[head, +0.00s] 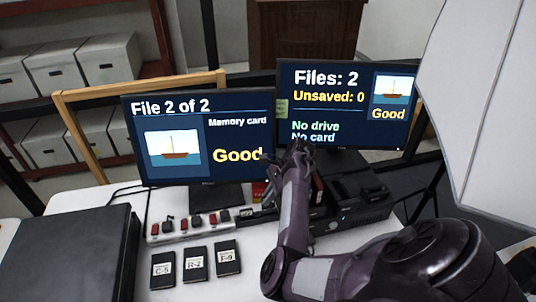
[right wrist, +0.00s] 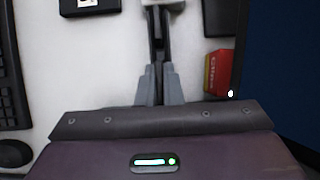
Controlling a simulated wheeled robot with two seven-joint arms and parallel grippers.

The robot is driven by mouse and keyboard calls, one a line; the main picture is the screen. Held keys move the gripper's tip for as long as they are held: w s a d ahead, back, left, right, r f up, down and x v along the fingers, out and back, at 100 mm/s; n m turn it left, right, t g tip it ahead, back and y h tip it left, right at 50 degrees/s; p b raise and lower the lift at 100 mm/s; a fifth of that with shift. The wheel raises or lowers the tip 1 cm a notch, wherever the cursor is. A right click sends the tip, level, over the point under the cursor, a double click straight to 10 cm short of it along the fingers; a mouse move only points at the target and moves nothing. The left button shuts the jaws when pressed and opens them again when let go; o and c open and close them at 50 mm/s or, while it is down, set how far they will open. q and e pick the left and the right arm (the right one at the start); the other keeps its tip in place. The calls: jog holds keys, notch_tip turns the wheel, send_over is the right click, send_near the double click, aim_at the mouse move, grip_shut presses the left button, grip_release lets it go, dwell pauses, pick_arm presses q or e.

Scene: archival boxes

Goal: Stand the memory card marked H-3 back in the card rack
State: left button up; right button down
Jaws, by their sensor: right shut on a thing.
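My right gripper (right wrist: 157,50) is shut, its fingers close together on a thin dark thing, most likely the memory card. Its mark cannot be read. A pale thing (right wrist: 162,3) shows at the fingertips, cut off by the frame. In the head view my right arm reaches in from the lower right to the front of the monitors and hides its fingertips. Three black labelled cards, C-5 (head: 163,270), R-2 (head: 199,262) and one that looks like T-9 (head: 227,258), sit in a row on the white desk. I cannot make out the rack clearly. My left gripper is out of view.
A left monitor (head: 235,113) and a right monitor (head: 345,75) reading "No card" stand behind. A white strip (head: 195,233) with red and dark pieces lies behind the cards. A black case (head: 70,250) is at left. The wrist view shows a keyboard (right wrist: 10,85) and red-yellow box (right wrist: 217,70).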

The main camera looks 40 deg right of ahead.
jog(key=shift+f, duration=0.1)
jog(key=c, duration=1.5)
grip_release()
jog(key=v, duration=0.8)
jog(key=shift+b, duration=0.3)
jog(key=shift+a+f, duration=0.15)
